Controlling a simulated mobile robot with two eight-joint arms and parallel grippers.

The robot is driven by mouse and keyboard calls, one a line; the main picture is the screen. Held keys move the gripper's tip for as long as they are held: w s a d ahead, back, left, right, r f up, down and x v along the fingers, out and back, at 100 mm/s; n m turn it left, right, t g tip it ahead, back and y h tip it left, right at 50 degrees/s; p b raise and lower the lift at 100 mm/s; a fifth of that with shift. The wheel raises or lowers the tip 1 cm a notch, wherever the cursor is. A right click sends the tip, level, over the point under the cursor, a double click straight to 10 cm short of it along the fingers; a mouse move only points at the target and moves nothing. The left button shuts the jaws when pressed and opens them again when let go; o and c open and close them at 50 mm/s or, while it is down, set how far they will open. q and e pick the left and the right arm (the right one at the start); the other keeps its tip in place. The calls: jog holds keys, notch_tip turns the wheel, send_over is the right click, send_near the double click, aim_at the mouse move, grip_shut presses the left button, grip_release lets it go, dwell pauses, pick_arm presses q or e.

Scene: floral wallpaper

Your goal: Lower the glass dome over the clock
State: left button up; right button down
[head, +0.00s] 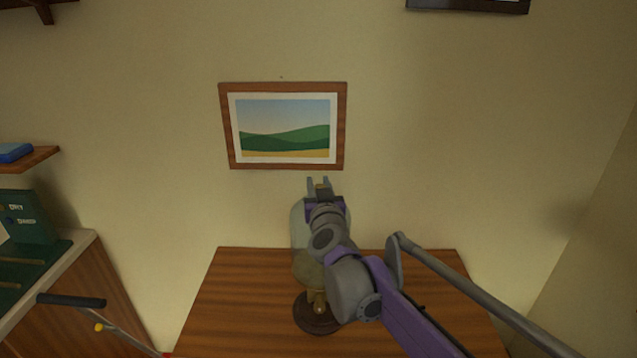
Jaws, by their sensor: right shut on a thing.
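The glass dome (298,226) is a pale, see-through shape, seen in the head view in front of the wall at the table's back edge. My right gripper (319,187) is shut on the knob at its top. The clock (308,272) is a dull brass shape below the dome, partly behind my right arm. It stands on a dark round wooden base (317,318) on the table. My arm hides much of the dome and clock, and I cannot tell where the dome's lower rim is. My left gripper is out of view.
The wooden table (232,300) is bare left of the base. A framed landscape picture (284,126) hangs above it. At the left are a counter (75,262) with a green box (25,217), a shelf (38,158), and a black handle (70,300) on a rod.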

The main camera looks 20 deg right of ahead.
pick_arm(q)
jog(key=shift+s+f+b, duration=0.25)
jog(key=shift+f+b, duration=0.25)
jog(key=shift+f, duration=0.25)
pick_arm(e)
jog(key=shift+f, duration=1.05)
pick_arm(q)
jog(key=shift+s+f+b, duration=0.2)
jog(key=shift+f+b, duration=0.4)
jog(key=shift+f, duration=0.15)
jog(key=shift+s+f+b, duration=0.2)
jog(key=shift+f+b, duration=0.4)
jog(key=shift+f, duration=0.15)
pick_arm(e)
jog(key=shift+f, duration=2)
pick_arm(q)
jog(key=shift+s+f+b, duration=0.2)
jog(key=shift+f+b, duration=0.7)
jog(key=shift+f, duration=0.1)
pick_arm(e)
jog(key=shift+f, duration=1.45)
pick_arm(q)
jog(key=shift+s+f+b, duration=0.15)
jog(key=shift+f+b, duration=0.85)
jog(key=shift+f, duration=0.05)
pick_arm(e)
jog(key=shift+f, duration=1.6)
